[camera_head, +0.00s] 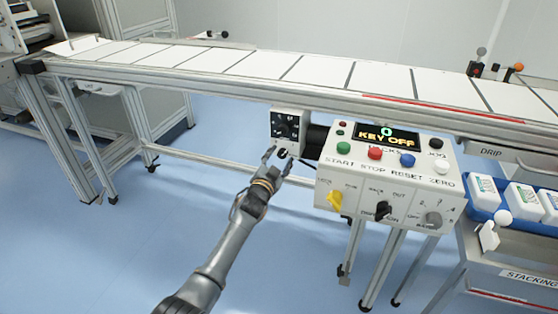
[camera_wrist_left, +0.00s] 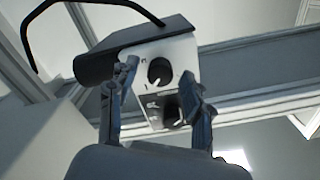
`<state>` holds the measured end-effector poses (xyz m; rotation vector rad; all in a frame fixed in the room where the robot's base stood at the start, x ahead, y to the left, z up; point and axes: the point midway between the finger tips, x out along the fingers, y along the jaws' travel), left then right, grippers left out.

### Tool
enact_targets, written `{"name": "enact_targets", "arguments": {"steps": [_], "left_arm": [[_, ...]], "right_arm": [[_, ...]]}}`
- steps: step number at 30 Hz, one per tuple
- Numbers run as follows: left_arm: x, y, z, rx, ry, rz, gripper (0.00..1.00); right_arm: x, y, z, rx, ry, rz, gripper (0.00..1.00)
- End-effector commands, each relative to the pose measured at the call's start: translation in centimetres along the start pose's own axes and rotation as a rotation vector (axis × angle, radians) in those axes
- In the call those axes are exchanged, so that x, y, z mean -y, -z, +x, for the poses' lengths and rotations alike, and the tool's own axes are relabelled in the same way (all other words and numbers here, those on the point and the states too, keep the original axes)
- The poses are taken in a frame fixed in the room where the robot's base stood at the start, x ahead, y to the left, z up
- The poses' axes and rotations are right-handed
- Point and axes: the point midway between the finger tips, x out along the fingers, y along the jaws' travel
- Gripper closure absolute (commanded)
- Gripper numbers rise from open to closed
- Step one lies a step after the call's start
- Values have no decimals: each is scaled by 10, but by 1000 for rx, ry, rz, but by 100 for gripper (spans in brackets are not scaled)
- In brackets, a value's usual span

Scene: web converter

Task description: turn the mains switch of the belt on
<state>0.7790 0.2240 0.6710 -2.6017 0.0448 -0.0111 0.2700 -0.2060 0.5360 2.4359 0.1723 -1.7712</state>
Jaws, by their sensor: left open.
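A small white drive box (camera_head: 290,125) hangs under the belt's front rail, with a dark dial panel on its face and a black knob (camera_head: 282,153) low on it. In the left wrist view the box (camera_wrist_left: 184,52) shows two dark round knobs, an upper one (camera_wrist_left: 160,71) with a white pointer mark and a lower one (camera_wrist_left: 172,112) on a dark plate. I cannot read which is the mains switch. My left gripper (camera_head: 277,160) is open and empty in front of the box, its fingers either side of the upper knob in the wrist view; contact is unclear. My right gripper is out of view.
The control box (camera_head: 385,170), right of my left gripper, has a display reading "KEY OFF", coloured buttons, a yellow switch (camera_head: 335,199) and knobs. The belt (camera_head: 260,66) runs above. A blue tray (camera_head: 483,213) of white bottles stands right. The floor at left is clear.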

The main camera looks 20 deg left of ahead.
Motion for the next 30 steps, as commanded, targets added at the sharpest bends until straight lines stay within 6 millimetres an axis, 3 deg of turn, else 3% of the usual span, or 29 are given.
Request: {"name": "enact_targets", "arguments": {"steps": [8, 24, 30], "left_arm": [[0, -1, -19, 0, 0, 1, 50], [-1, -1, -109, 1, -1, 0, 50], [0, -1, -120, 2, -1, 0, 50]], "right_arm": [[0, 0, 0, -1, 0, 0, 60], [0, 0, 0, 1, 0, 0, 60], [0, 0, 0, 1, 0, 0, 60]]}}
